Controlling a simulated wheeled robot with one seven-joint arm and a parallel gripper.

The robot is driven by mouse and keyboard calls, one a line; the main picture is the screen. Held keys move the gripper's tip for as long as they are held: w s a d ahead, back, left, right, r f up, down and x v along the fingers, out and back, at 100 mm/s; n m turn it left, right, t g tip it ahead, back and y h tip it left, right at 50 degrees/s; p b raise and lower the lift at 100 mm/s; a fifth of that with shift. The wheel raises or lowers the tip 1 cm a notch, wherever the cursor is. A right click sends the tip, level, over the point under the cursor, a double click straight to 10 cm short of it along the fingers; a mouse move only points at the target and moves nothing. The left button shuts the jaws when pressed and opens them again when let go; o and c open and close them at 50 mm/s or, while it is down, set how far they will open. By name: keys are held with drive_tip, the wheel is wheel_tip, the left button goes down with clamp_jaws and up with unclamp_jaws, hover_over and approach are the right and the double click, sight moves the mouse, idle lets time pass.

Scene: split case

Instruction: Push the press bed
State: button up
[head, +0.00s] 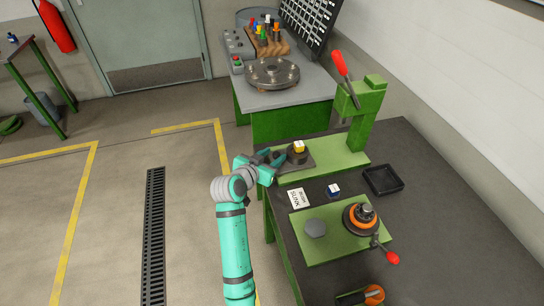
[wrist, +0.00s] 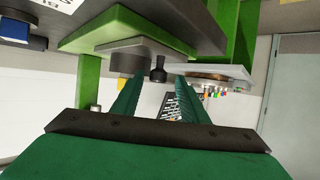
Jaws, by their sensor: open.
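The green press (head: 366,120) with a red lever (head: 340,64) stands on the dark bench. Its dark press bed (head: 310,164) lies on the green base and carries a round dark block with a yellow-and-white cube (head: 298,147) on top. My gripper (head: 279,157) is at the bed's left end. The wrist view looks upside down; there the bed (wrist: 150,45) has a dark knob (wrist: 158,70) at its near end. My open fingers (wrist: 160,84) stand either side of the knob's line, with nothing held. Whether they touch the knob I cannot tell.
A card (head: 296,198), a blue-and-white cube (head: 333,189), a black tray (head: 383,180) and a green plate with an orange clamp (head: 361,216) lie nearer on the bench. A second table (head: 264,97) with a round fixture stands behind. Open floor lies left.

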drive_tip(key=v, duration=1)
drive_tip(key=shift+s+a, duration=0.25)
drive_tip(key=shift+s, duration=0.05)
